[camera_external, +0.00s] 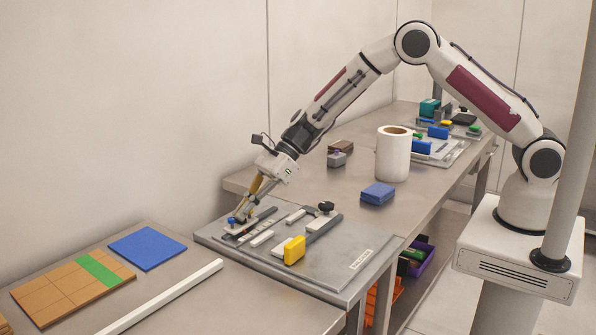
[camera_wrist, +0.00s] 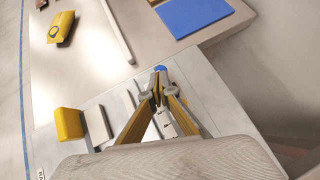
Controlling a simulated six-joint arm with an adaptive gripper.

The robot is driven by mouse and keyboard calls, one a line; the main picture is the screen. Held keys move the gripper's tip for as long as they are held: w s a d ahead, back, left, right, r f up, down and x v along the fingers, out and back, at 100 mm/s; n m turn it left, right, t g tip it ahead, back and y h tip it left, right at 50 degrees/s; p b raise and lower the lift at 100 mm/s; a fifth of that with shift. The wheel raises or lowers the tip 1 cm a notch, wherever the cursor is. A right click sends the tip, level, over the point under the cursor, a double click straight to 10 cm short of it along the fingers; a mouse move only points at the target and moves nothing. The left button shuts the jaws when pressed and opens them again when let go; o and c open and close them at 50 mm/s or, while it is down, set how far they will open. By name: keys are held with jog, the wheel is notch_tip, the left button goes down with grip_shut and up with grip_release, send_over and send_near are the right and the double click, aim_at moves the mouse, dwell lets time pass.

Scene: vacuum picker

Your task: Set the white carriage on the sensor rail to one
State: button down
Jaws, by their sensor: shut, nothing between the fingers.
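My gripper (camera_external: 240,213) is low over the far left part of the grey plate (camera_external: 340,270), fingers pointing down. In the wrist view its fingertips (camera_wrist: 158,79) meet with nothing between them, close to a small blue knob (camera_wrist: 160,69). The blue knob (camera_external: 232,220) also shows beside the fingertips in the external view; contact cannot be told. A white strip with dark marks (camera_wrist: 165,124) shows between the finger linkages. Several narrow white pieces lie on the plate, including one white block (camera_external: 262,238). I cannot tell which is the carriage, nor read its setting.
A yellow block (camera_external: 294,250) stands near the plate's front edge. A black knob (camera_external: 326,207) sits by a dark rail to the right. A blue square (camera_external: 147,248) and a long white bar (camera_external: 165,297) lie on the near table. A white roll (camera_external: 393,155) stands farther back.

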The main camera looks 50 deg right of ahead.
jog(key=shift+a, duration=0.55)
jog(key=shift+d, duration=0.1)
jog(key=v, duration=1)
dwell(0.8)
